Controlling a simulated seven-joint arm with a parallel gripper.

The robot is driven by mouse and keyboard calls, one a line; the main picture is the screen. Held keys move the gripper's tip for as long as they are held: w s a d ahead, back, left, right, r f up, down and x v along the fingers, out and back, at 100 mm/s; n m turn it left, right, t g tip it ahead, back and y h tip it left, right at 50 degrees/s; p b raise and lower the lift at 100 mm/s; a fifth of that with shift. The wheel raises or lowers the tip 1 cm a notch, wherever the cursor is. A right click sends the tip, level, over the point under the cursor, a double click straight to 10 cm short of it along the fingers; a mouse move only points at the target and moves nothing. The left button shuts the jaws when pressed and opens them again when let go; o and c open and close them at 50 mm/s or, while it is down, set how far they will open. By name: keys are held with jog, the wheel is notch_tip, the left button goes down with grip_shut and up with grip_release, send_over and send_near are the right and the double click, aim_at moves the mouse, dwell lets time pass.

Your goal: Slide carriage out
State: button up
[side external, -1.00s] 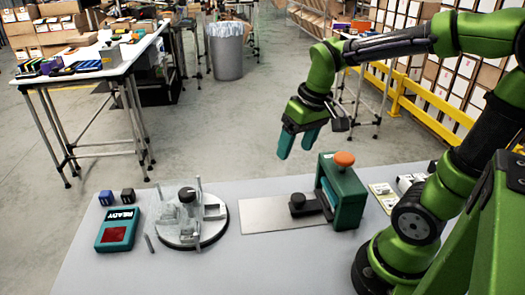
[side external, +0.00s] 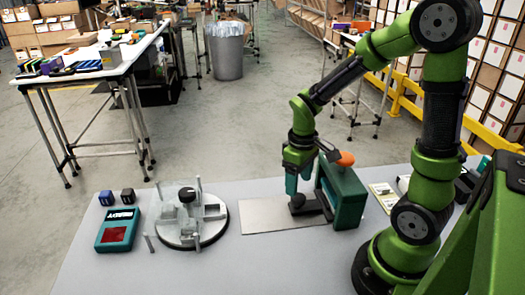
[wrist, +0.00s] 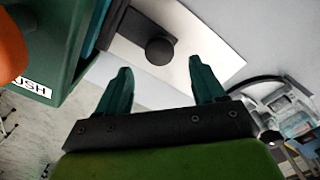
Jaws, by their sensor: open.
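The carriage is a dark slide with a round black knob (wrist: 159,51), sitting at the left side of the green press (side external: 345,195) over a metal plate (side external: 262,215). The press has an orange knob (side external: 346,159) on top, and part of its "PUSH" label shows in the wrist view. My gripper (wrist: 158,78) is open, its two teal fingers apart, with the knob in view between and beyond the fingertips. In the side view, my gripper (side external: 291,188) points down just above the knob, which it partly hides. I cannot tell whether the fingers touch it.
A round fixture (side external: 190,222) with upright posts stands left of the plate. A teal box with a red panel (side external: 116,231) and two small dark cubes (side external: 117,197) are farther left. White and green items (side external: 385,195) lie right of the press. The front of the table is clear.

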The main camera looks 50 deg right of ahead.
aim_at(298, 196)
jog(key=shift+f, duration=2.35)
grip_shut()
